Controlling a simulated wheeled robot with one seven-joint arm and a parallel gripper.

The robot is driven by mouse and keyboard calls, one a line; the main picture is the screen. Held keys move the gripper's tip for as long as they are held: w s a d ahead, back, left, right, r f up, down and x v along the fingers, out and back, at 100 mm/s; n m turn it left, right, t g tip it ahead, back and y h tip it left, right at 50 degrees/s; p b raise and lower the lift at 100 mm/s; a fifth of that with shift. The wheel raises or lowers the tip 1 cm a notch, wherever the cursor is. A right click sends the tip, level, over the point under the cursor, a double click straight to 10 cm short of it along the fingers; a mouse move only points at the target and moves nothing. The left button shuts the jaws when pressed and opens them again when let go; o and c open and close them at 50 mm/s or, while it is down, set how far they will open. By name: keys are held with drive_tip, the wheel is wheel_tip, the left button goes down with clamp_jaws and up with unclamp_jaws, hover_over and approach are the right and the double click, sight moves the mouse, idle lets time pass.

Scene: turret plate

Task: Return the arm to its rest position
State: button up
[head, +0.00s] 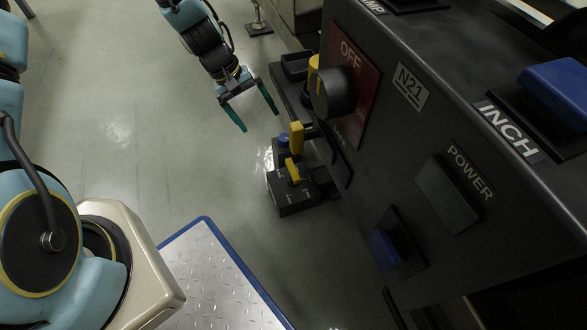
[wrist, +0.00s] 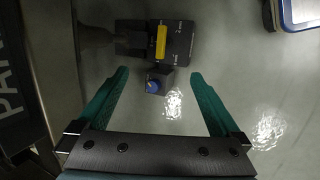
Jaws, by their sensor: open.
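My gripper (head: 255,113) hangs from my arm at the top middle of the head view, with its two green fingers spread apart and nothing between them. It is left of the black machine panel, in free air above the floor. In the wrist view my gripper (wrist: 155,88) shows the same wide, empty fingers. Beyond the fingertips are a yellow lever (wrist: 161,42) on a dark labelled plate and a blue knob (wrist: 153,86). The gripper does not appear to touch them.
The black machine panel (head: 455,215) fills the right of the head view, with a dark round knob (head: 338,95) and a blue button (head: 383,250). A box with a yellow lever (head: 293,172) juts out below. Open floor (head: 120,130) lies to the left. A blue-edged metal plate (head: 205,275) is in front.

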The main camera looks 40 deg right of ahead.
drive_tip(key=w+a+r+t+p, duration=0.1)
drive_tip(key=w+a+r+p, duration=0.3)
drive_tip(key=a+r, duration=0.3)
drive_tip(key=w+a+r+t+p, duration=0.1)
drive_tip(key=w+a+r+p, duration=0.3)
drive_tip(key=r, duration=0.4)
drive_tip(key=s+a+r+n+t+y, duration=0.1)
drive_tip(key=a+r+n+t, duration=0.1)
drive_tip(key=a+r, duration=0.75)
drive_tip(key=s+a+r+n+t+y, duration=0.15)
drive_tip(key=a+r, duration=0.25)
drive_tip(key=a, duration=1.1)
wheel_tip(320, 180, up, 26)
drive_tip(key=p, duration=2.5)
drive_tip(key=shift+w+a, duration=0.25)
drive_tip(key=shift+w, duration=0.1)
